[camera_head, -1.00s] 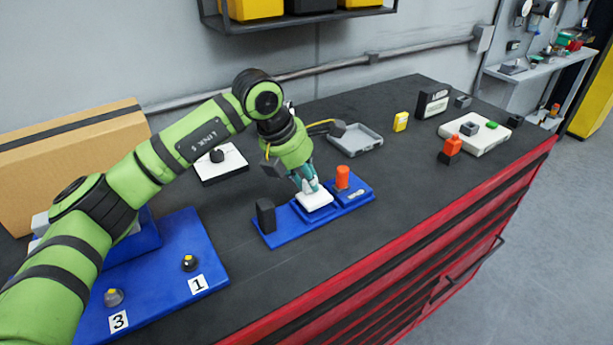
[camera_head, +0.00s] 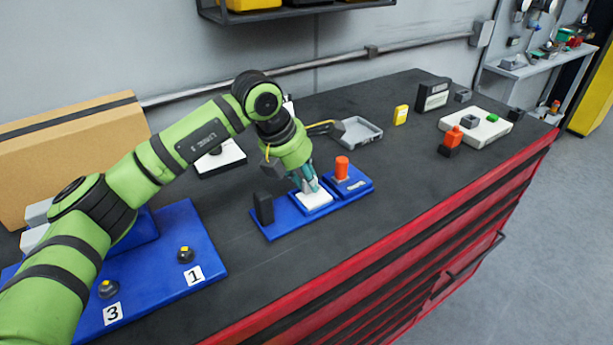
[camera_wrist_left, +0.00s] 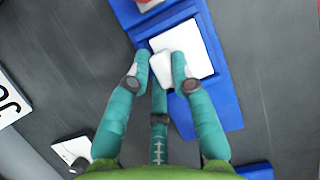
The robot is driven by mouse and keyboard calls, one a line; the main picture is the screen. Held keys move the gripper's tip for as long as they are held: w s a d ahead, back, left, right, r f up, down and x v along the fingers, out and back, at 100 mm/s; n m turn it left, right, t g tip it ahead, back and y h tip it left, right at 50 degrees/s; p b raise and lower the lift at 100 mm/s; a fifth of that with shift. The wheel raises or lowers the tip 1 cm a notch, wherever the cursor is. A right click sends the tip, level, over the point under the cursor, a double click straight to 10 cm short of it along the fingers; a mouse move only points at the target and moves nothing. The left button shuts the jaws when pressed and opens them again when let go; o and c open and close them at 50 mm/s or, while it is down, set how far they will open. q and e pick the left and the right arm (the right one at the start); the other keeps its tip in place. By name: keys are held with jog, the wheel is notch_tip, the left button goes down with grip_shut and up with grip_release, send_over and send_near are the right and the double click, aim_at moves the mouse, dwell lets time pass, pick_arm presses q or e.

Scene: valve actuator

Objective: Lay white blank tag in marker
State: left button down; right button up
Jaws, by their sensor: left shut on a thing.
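The white blank tag (camera_head: 316,202) is a flat pale plate at the middle of the blue marker base (camera_head: 283,230). In the left wrist view the plate (camera_wrist_left: 197,52) appears within the blue marker's (camera_wrist_left: 224,98) recess; whether it rests on the bottom is unclear. My left gripper (camera_head: 306,187) is over it, pointing down. In the left wrist view my teal fingers (camera_wrist_left: 160,75) are closed around a small white block (camera_wrist_left: 161,68), which seems to be the tag's raised grip. The fingers hide part of the plate. My right gripper is not in view.
On the marker stand a black block (camera_head: 264,208) at the left and an orange cylinder (camera_head: 342,167) at the right. A grey tray (camera_head: 360,132) lies behind. A blue board (camera_head: 150,290) with numbered knobs is at the left. The bench front is clear.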

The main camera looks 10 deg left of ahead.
pick_arm(q)
jog(key=c, duration=1)
grip_release()
jog(key=shift+f, duration=0.1)
jog(key=v, duration=0.8)
